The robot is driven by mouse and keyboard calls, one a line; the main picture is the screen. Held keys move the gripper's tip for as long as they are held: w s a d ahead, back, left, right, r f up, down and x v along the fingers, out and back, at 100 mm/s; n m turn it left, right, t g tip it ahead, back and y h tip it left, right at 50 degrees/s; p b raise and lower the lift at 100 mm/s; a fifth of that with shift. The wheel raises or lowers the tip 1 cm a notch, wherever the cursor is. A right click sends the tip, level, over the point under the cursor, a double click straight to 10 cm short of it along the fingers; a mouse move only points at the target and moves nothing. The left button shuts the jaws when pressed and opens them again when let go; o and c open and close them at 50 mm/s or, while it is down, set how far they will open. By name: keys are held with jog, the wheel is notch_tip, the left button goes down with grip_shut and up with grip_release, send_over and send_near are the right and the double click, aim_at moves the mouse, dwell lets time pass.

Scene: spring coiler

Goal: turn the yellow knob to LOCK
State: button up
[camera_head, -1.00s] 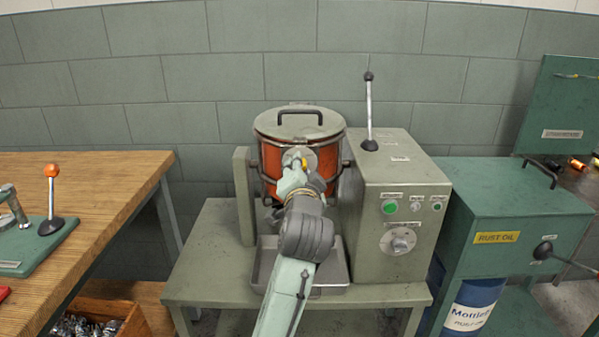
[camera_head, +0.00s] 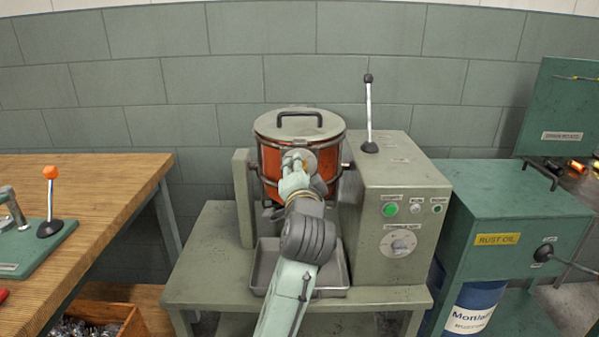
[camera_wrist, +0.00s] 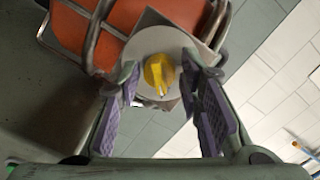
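The yellow knob (camera_wrist: 158,72) sits on a round pale disc (camera_wrist: 150,48) on the side of the orange drum. In the wrist view it lies between the tips of my gripper (camera_wrist: 160,80), whose two purple-padded fingers stand apart with a gap on each side of the knob. A small pale mark shows at the knob's lower edge. In the head view my gripper (camera_head: 294,165) is right in front of the disc and hides most of the knob. No LOCK lettering is readable.
The orange drum (camera_head: 270,165) with its lid hangs in a frame above a grey tray (camera_head: 262,270). A control box (camera_head: 400,205) with a lever and buttons stands close on the right. A wooden bench (camera_head: 110,195) is on the left, a rust-oil unit (camera_head: 510,205) far right.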

jog(key=shift+o, duration=1.1)
jog(key=s, duration=0.7)
jog(key=shift+s+d+r, duration=0.15)
jog(key=shift+s, duration=0.15)
